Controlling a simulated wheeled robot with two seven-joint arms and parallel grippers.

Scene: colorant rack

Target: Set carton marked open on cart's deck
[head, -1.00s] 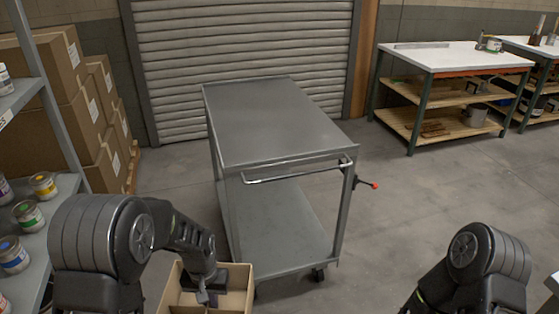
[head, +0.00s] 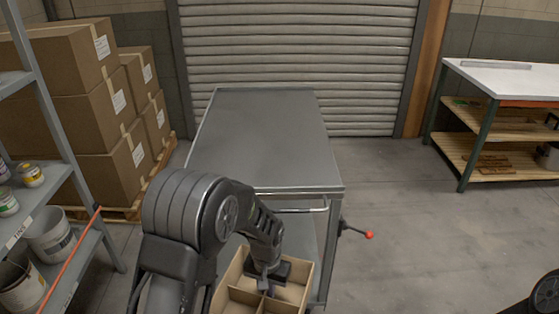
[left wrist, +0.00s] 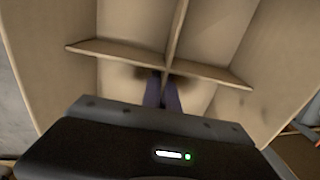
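An open-topped tan carton with crossed inner dividers (head: 297,292) is low in the head view, in front of the cart's near end. My left gripper (head: 268,291) reaches down into it. In the left wrist view the two fingers (left wrist: 162,92) are close together at the crossing of the dividers, and the carton's wall (left wrist: 40,60) fills the sides. The carton seems to hang from this grip. The cart's grey deck (head: 262,140) is empty and lies beyond the carton. Any mark on the carton is not visible. My right gripper is out of view.
The cart has a push handle (head: 300,209) at its near end and a red-tipped lever (head: 368,235) at its right. Shelves with cans (head: 30,175) stand at left, stacked boxes (head: 115,110) behind them. A workbench (head: 505,80) stands at right.

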